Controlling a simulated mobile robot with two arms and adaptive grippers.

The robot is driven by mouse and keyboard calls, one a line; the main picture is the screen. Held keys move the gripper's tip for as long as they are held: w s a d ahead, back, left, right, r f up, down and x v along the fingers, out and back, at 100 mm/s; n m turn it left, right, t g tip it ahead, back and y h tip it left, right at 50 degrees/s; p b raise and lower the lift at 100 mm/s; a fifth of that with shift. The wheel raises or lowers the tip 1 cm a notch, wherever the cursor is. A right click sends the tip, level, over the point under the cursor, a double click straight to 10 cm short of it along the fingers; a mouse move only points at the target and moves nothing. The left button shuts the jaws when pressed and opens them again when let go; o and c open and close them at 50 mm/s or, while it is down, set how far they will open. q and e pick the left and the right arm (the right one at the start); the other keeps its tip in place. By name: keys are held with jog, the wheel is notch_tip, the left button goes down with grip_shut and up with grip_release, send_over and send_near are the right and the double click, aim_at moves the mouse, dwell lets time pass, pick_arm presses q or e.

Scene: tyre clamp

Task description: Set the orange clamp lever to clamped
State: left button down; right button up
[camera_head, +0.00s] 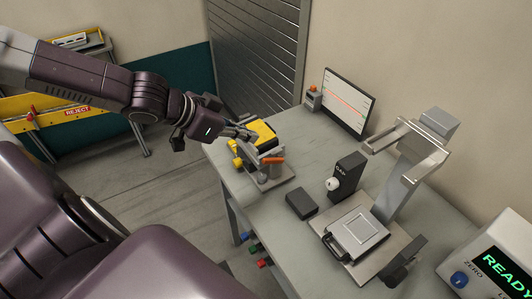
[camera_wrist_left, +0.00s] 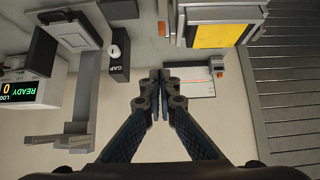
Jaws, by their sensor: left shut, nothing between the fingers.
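The orange clamp lever (camera_head: 273,160) shows in the head view as a short orange bar on the grey clamp fixture (camera_head: 268,181) on the bench. It looks roughly level; I cannot tell its exact setting. A yellow block (camera_head: 262,134) sits in the fixture behind the lever, and its yellow face (camera_wrist_left: 212,36) shows at the top of the left wrist view. My left gripper (camera_head: 248,135) is shut and empty, close above the yellow block and apart from the lever as far as I can see.
A dark box (camera_head: 301,204), a GAP unit (camera_head: 347,174) and a grey stand (camera_head: 402,185) are to the right on the bench (camera_head: 289,135). A monitor (camera_head: 348,101) and an orange-topped beacon (camera_head: 312,97) stand behind. A READY display (camera_head: 503,268) is at the lower right.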

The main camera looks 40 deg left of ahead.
pick_arm(q)
send_over(266, 160)
jog(key=f, duration=0.4)
jog(key=shift+s+a+b, duration=0.15)
jog(key=shift+s+b, duration=0.05)
jog(key=shift+b, duration=0.2)
jog(key=shift+w+f, duration=0.7)
jog(key=shift+w, duration=0.1)
jog(key=shift+w+d+f+b, duration=0.4)
jog(key=shift+f+b, duration=0.05)
jog(key=shift+s+a+f+p, duration=0.15)
jog(key=shift+s+f+p, duration=0.1)
jog(key=shift+f+p, duration=0.25)
jog(key=shift+s+a+f+p, duration=0.1)
jog(key=shift+s+f+p, duration=0.2)
jog(key=shift+f, duration=0.35)
jog(key=shift+s+a+f+p, duration=0.1)
jog(key=shift+s+f+p, duration=0.1)
jog(key=shift+s+f, duration=0.3)
jog(key=shift+w+f, duration=0.15)
